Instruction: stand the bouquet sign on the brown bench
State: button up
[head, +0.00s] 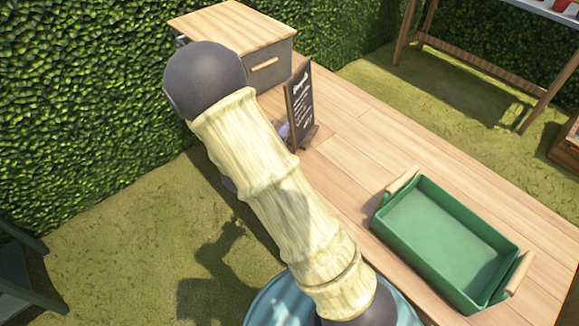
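A small dark chalkboard sign (301,104) with white writing and a brown frame stands upright on the light wooden table, near the grey box. I take it to be the bouquet sign; its writing is too small to read surely. My arm crosses the middle of the view and hides most of my gripper. A small greyish piece (284,131) shows at the sign's left edge and may be part of my gripper. I cannot tell whether it touches the sign. A brown wooden bench (478,62) with slim legs stands at the upper right, its top partly cut off.
A green tray (400,226) with wooden handles sits on the light wooden table (375,130). A grey box with a wooden lid (232,27) stands at its far end. Hedges (75,90) close off the back. Grass lies open between table and bench.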

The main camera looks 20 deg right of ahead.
jog(key=s+a+r+n+g+y, duration=0.2)
jog(key=s+n+g+y, duration=0.5)
jog(key=s, duration=1.4)
jog(key=g+y, duration=0.2)
jog(key=y, duration=0.1)
jog(key=shift+r+g, duration=0.2)
jog(key=shift+g, duration=0.1)
jog(key=shift+a, duration=0.15)
